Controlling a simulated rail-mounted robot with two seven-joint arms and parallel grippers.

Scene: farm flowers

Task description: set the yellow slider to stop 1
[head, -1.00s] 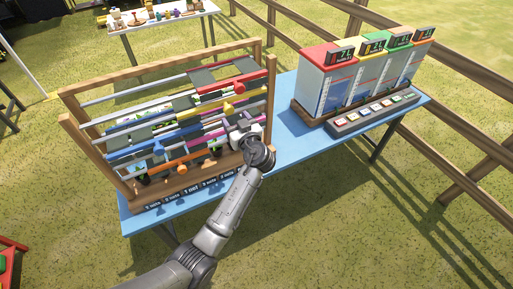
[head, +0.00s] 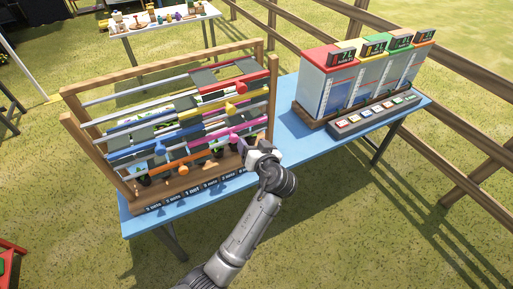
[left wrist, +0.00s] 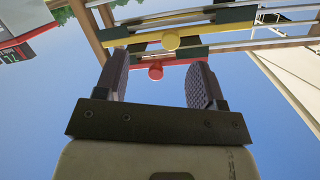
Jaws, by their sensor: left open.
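The yellow slider (head: 190,129) is a flat bar on a rail in the wooden rack (head: 118,196), with a round yellow knob (head: 229,107) near the right part of the rack. In the left wrist view the yellow knob (left wrist: 170,41) shows above and between my fingers, with a red knob (left wrist: 155,70) beside it. My left gripper (head: 259,149) is open and empty, in front of the rack's lower right end and apart from the yellow knob. In the left wrist view the fingers (left wrist: 160,85) stand wide apart. My right gripper is not in view.
Red, pink, blue and orange sliders share the rack; a pink knob (head: 234,138) is close to my gripper. A labelled strip (head: 192,192) runs along the rack's foot. The blue table (head: 305,148) also holds a box with displays (head: 325,85). Space in front is free.

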